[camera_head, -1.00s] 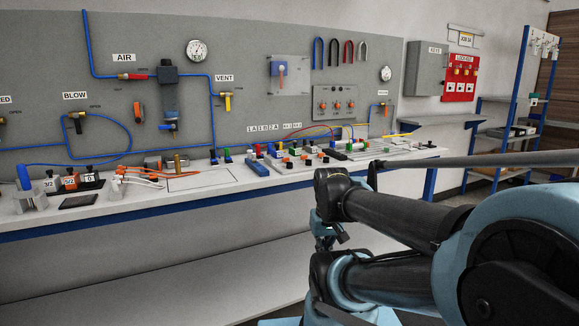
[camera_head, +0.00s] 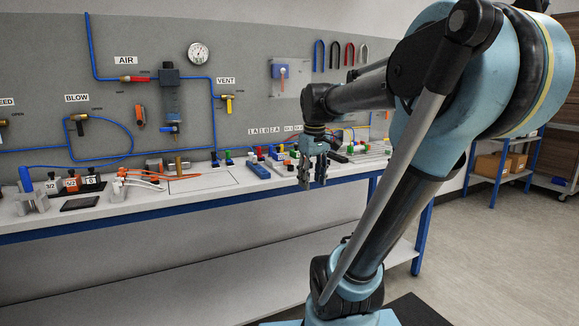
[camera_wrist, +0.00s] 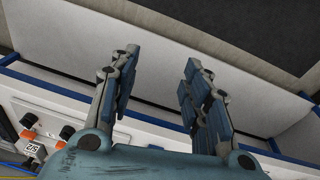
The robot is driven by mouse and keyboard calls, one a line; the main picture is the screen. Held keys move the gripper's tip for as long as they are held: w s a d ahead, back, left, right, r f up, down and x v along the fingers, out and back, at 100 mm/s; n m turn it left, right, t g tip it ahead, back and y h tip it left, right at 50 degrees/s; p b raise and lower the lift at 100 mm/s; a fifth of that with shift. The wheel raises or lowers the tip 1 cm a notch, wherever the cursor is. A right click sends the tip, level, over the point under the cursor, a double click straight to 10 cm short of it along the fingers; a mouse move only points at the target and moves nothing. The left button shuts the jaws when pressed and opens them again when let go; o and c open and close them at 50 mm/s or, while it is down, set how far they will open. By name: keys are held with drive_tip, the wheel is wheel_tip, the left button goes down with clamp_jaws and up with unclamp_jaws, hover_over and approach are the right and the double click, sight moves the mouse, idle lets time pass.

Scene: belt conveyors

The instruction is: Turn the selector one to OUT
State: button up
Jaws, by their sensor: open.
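My gripper (camera_head: 312,185) hangs over the front edge of the bench in the head view, fingers pointing down, open and empty. In the wrist view its two fingers (camera_wrist: 160,66) are spread apart with nothing between them. The wrist view shows orange-and-black knobs (camera_wrist: 66,132) on a pale plate at lower left, outside the fingers. I cannot tell which knob is selector one, and no OUT mark is readable. The panel box with orange knobs that showed earlier on the grey board is hidden behind my arm in the head view.
The white bench (camera_head: 245,192) carries several small parts, including labelled valve blocks (camera_head: 72,183) at left. A blue-framed shelf (camera_head: 505,160) stands at right. The floor at right is mostly clear.

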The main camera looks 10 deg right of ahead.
drive_tip(key=w+a+r+n, duration=0.2)
drive_tip(key=w+r+n, duration=0.1)
drive_tip(key=w+r, duration=0.75)
wheel_tip(320, 180, up, 4)
drive_tip(key=n+g, duration=0.1)
drive_tip(key=n, duration=0.3)
hover_over(291, 167)
drive_tip(key=f, duration=1.7)
drive_tip(key=shift+w+a, duration=0.1)
drive_tip(key=shift+w, duration=0.25)
clamp_jaws()
